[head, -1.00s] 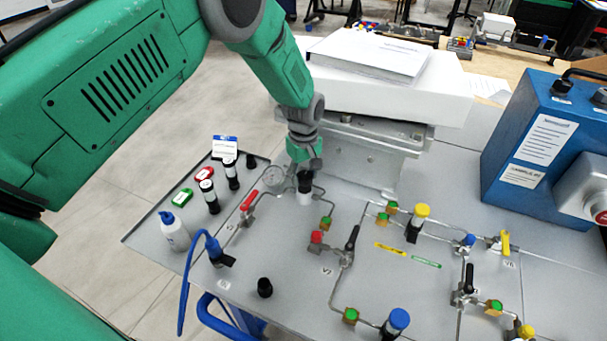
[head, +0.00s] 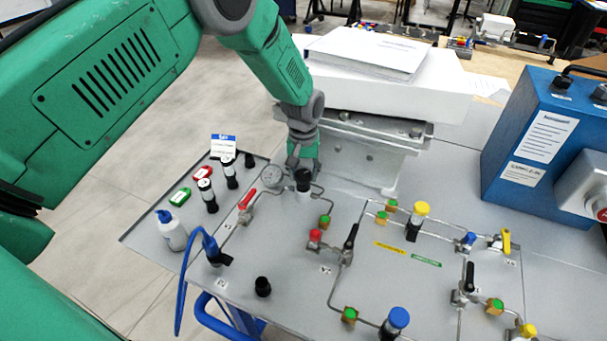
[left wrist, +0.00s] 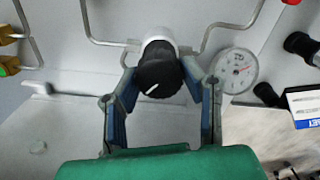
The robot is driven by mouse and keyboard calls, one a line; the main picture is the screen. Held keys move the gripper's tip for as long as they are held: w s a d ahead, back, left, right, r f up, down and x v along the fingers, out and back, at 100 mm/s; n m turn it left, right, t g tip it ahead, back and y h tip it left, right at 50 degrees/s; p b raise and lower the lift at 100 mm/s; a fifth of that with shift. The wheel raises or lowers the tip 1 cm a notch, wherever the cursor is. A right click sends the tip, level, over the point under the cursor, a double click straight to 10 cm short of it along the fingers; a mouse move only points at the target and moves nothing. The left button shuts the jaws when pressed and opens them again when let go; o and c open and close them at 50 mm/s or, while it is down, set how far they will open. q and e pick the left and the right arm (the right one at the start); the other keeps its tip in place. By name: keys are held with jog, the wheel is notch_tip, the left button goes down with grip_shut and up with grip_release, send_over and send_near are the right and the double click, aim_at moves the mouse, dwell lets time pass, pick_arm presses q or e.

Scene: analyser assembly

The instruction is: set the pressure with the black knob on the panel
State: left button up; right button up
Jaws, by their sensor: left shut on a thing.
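The black knob (left wrist: 158,72) sits on a white regulator body at the panel and has a white pointer line on its face. In the head view the knob (head: 303,178) is just below my left gripper (head: 302,165). In the left wrist view my left gripper (left wrist: 160,85) has one finger on each side of the knob, shut on it. The round pressure gauge (left wrist: 235,70) is right beside it; its needle is too small to read surely. The gauge also shows in the head view (head: 272,176). My right gripper is not in view.
A red lever valve (head: 247,199) and a blue hose (head: 187,265) lie left of the knob. Pipes and valves fill the panel to the right. A grey metal block (head: 370,150) stands close behind the gripper.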

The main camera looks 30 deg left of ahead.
aim_at(304, 172)
pick_arm(q)
jog(key=m, duration=0.4)
jog(key=shift+d+m, duration=0.1)
jog(key=shift+m, duration=0.3)
jog(key=m, duration=0.5)
jog(key=shift+b, duration=0.3)
jog(key=m, duration=0.5)
jog(key=shift+r+m, duration=0.1)
jog(key=shift+m, duration=0.3)
jog(key=m, duration=0.4)
jog(key=shift+m, duration=0.4)
jog(key=shift+w+r, duration=0.1)
jog(key=o, duration=1.1)
jog(key=shift+o, duration=0.2)
notch_tip(304, 172, up, 12)
